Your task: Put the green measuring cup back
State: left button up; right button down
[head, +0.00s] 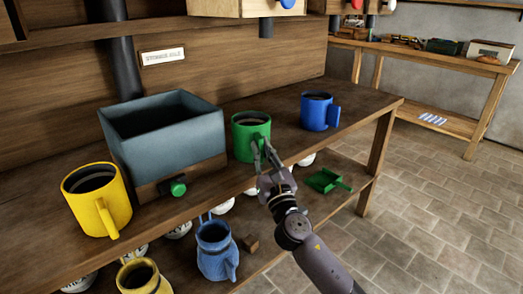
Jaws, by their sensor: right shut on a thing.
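The green measuring cup (246,131) is upright at the bench top, between the grey-blue bin and a blue cup. Its dark inside shows from above. My right gripper (261,150) comes from the front right and is shut on the cup's handle, which the fingers partly hide. The cup's base looks to be at the bench surface, but I cannot tell whether it bears its weight there. My left gripper is out of view.
A blue cup (317,113) stands to the right, a yellow cup (92,203) at the left. The grey-blue bin (160,146) has a green knob (179,188) in front. A green scoop (325,181), a blue jug (214,252) and a yellow jug (138,279) are below.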

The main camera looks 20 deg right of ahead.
dwell(0.3)
jog(key=c, duration=1.5)
grip_release()
jog(key=shift+c, duration=0.2)
